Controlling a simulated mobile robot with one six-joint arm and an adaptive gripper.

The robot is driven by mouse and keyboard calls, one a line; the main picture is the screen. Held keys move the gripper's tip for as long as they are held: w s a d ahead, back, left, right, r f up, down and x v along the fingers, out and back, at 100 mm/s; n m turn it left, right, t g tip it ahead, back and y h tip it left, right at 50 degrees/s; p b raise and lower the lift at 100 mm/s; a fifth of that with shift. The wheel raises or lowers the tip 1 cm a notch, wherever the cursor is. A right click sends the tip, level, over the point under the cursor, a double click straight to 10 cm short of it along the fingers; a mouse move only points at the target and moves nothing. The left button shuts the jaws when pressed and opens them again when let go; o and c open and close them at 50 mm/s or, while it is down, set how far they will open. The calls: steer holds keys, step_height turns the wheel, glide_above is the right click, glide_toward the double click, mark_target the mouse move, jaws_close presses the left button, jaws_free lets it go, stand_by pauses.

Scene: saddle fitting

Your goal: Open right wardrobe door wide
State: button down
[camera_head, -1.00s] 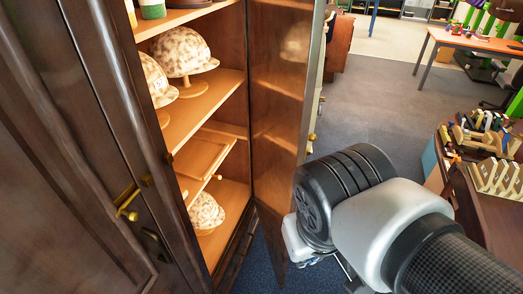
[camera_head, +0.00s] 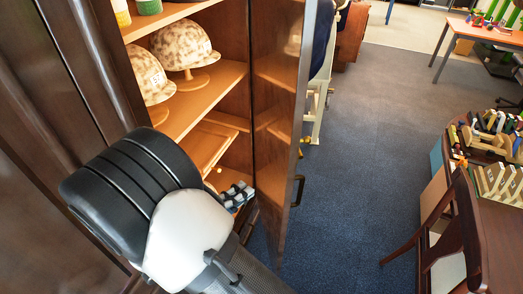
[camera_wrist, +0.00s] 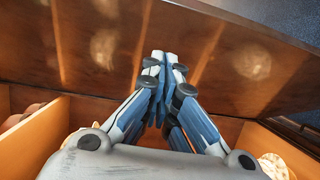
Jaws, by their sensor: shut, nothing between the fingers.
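The right wardrobe door (camera_head: 277,75) stands open, swung out from the cabinet, with its glossy brown inner face toward the shelves. A dark handle (camera_head: 298,190) shows at its free edge. My gripper (camera_head: 238,194) is shut and empty, on the inner side of the door, in front of the lower shelves. In the wrist view my gripper's fingertips (camera_wrist: 160,62) point at the door's inner face (camera_wrist: 205,50), which carries reflections of the shelves. They look close to it; I cannot tell whether they touch. My wrist hides the lower shelves and part of the left door.
The left wardrobe door (camera_head: 60,90) is dark and looks closed. Spotted caps (camera_head: 185,50) sit on the shelves (camera_head: 205,95). Carpeted floor (camera_head: 365,130) lies free beyond the right door. A wooden chair (camera_head: 455,235) and a desk (camera_head: 500,225) stand at the right.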

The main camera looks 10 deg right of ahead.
steer(key=a+f+n+t, duration=0.1)
steer(key=a+f+t, duration=0.1)
steer(key=a, duration=0.1)
glide_toward(276, 159)
steer(key=w, duration=0.2)
steer(key=d, duration=0.2)
steer(key=d+b, duration=0.1)
steer(key=shift+w+d+r+y, duration=0.2)
steer(key=shift+w+y, duration=0.05)
steer(key=shift+y, duration=0.15)
